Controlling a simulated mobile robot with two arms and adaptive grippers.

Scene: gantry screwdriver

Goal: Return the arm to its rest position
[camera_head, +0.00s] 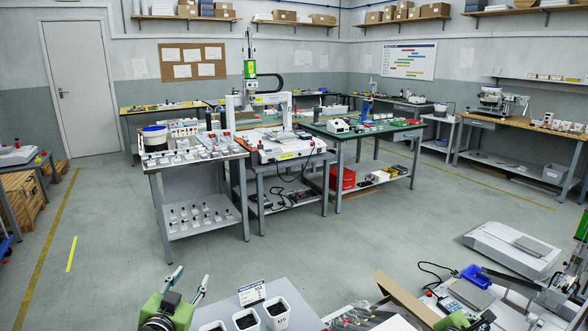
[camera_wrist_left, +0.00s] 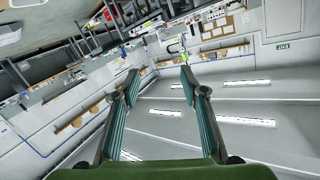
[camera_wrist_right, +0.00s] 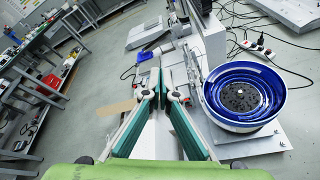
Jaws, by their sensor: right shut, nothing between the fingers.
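My left gripper (camera_head: 190,279) is at the bottom left of the head view, green with two slim fingers pointing up and apart. In the left wrist view its fingers (camera_wrist_left: 160,78) are spread with nothing between them; the view is strongly tilted, with the room beyond. My right gripper (camera_wrist_right: 161,72) is shut and empty in the right wrist view, its fingertips close together. It points toward a white machine with a bowl feeder of blue inner tracks (camera_wrist_right: 243,92) beside it on the right.
Several white bins of dark parts (camera_head: 277,309) stand on a table close to the left gripper. A tan board (camera_head: 405,298) and a scale-like device (camera_head: 510,248) are at the lower right. A gantry machine (camera_head: 268,101) stands on farther benches. The middle floor is clear.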

